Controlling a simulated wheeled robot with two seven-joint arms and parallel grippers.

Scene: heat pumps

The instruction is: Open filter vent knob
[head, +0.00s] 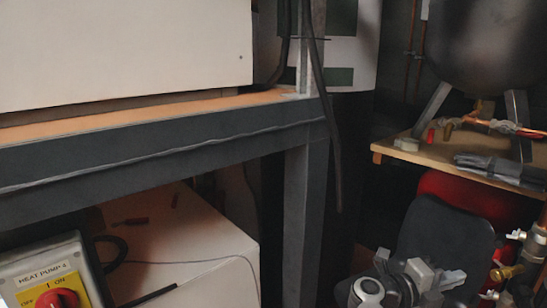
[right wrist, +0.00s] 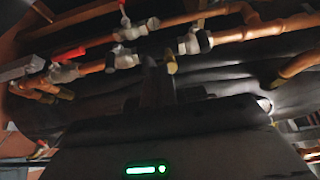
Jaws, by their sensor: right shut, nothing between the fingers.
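My right gripper (head: 447,279) is low on the right in the head view, grey, with its fingers together and nothing held. It is left of the pipes and brass fittings (head: 507,272) at the right edge, and looks apart from them. In the right wrist view, copper pipes (right wrist: 100,66) cross the top with several metal valves (right wrist: 128,32), some with red handles (right wrist: 68,54). A small yellowish cap (right wrist: 171,63) shows near the middle. I cannot tell which part is the filter vent knob. My left gripper is not in view.
A dark metal frame (head: 120,151) carries a white unit (head: 120,50) on the left. Below it are a white box (head: 190,235) and a yellow switch with a red knob (head: 58,298). A wooden shelf (head: 398,151) and dark tank (head: 485,45) stand at the right.

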